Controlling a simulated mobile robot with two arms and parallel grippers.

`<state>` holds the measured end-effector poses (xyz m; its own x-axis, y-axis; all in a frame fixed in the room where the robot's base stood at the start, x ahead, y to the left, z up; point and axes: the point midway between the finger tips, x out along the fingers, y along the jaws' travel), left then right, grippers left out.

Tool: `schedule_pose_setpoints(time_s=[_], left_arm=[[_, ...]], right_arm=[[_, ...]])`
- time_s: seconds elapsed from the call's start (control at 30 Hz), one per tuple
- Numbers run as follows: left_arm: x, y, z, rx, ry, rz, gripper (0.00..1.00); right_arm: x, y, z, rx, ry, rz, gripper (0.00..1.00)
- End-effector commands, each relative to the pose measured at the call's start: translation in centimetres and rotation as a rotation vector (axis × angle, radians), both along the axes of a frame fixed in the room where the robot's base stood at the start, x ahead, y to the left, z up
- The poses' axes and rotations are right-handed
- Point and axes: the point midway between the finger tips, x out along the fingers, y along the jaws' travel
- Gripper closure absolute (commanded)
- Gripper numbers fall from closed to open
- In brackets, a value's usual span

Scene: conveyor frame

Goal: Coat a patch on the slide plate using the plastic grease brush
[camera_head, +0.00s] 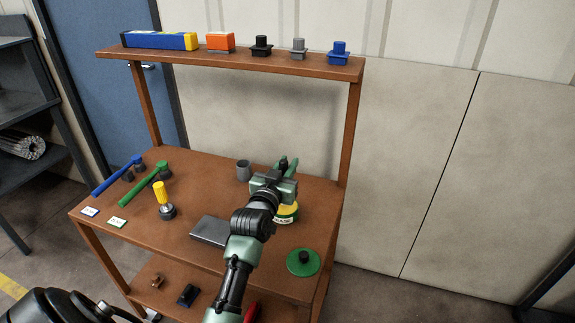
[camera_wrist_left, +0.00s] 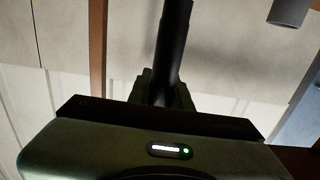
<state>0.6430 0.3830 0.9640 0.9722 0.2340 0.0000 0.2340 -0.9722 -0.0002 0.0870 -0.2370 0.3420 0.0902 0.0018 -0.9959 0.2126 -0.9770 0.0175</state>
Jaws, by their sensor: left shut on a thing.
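My left gripper (camera_head: 285,168) is over the back right of the brown bench, beside the grease tin. It is shut on a dark rod (camera_wrist_left: 172,45), which stands out from between the fingers in the left wrist view. The rod's far end is out of that view, so I cannot tell whether it is the plastic grease brush. A flat grey plate (camera_head: 208,231), likely the slide plate, lies at the front middle, partly behind my arm. My right gripper is not in view.
Blue (camera_head: 116,177) and green (camera_head: 143,184) long-handled tools lie at left, near a yellow-handled tool (camera_head: 161,193). A grey cup (camera_head: 243,170) stands behind; it also shows in the wrist view (camera_wrist_left: 290,10). A green lid (camera_head: 296,268) lies front right. A shelf (camera_head: 225,56) spans above.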

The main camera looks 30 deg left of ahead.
Motion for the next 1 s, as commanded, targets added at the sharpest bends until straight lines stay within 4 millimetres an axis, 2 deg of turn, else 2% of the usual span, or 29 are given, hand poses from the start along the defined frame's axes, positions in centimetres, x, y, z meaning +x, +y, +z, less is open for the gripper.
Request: schedule_pose_setpoints(time_s=[0.3, 1.0], left_arm=[[0.0, 0.0, -0.4, 0.0, 0.0, 0.0, 1.0], [0.0, 0.0, -1.2, 0.0, 0.001, 0.0, 1.0]], right_arm=[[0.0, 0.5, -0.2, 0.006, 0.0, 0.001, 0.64], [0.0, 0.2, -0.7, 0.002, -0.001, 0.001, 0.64]])
